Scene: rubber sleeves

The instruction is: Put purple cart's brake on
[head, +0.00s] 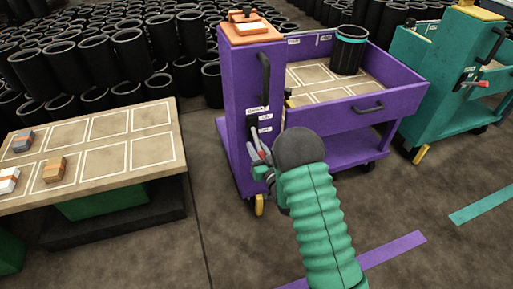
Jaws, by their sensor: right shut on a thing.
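The purple cart (235,90) stands upright in the middle, with a dark upright handle and small white labels on its end panel. A yellow foot piece (259,204) stands near the floor under the panel. My left gripper is not in view.
A black sleeve with a teal band (349,50) stands in the cart's tray. A teal cart (409,60) is at right. A table (105,185) with small blocks is at left. Many black sleeves stand behind. Purple floor tape (395,249) lies in front on open floor.

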